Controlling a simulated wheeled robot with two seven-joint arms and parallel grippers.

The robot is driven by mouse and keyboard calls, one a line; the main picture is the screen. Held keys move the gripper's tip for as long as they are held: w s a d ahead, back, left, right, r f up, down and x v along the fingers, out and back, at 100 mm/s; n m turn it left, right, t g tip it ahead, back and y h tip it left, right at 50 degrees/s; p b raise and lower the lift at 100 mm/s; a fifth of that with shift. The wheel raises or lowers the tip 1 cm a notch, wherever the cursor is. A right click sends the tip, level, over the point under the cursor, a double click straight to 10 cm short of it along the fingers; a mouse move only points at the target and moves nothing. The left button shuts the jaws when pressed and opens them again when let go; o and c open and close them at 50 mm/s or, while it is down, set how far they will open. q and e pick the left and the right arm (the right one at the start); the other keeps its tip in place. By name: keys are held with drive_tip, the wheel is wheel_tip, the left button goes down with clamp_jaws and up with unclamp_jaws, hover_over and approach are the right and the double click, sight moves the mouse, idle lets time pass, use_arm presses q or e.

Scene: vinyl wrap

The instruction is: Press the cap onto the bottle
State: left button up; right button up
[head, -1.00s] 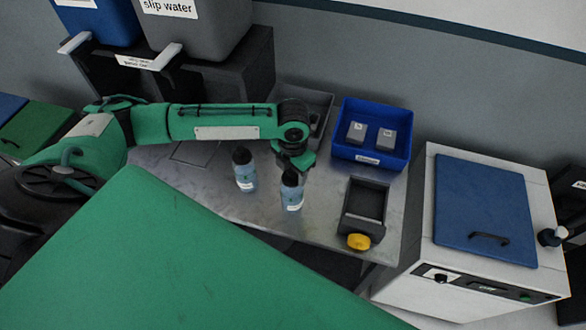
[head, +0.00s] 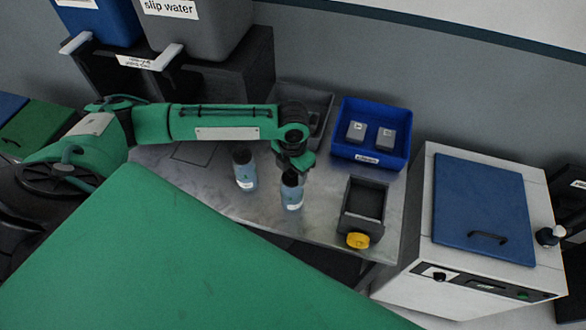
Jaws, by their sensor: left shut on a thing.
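Two small bottles with pale blue contents and dark tops stand upright on the grey metal table (head: 215,205). The left bottle (head: 245,178) stands free. The right bottle (head: 291,198) stands under my left gripper (head: 292,172). My left gripper points down and is shut at the dark cap (head: 290,179) on top of the right bottle. The fingertips partly hide the cap, so I cannot tell how far it sits on the neck. My right gripper is not in view.
A blue bin (head: 369,155) with two grey blocks stands behind right. A dark tray device with a yellow knob (head: 359,240) is at the table's right. A white machine with a blue lid (head: 485,208) stands beyond. A grey tray (head: 315,105) is behind the arm.

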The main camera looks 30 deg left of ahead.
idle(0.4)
use_arm(q)
drive_tip(key=o, duration=1.5)
drive_tip(key=shift+r, duration=0.1)
drive_tip(key=shift+r+p, duration=3.45)
drive_tip(key=shift+p, duration=0.15)
clamp_jaws()
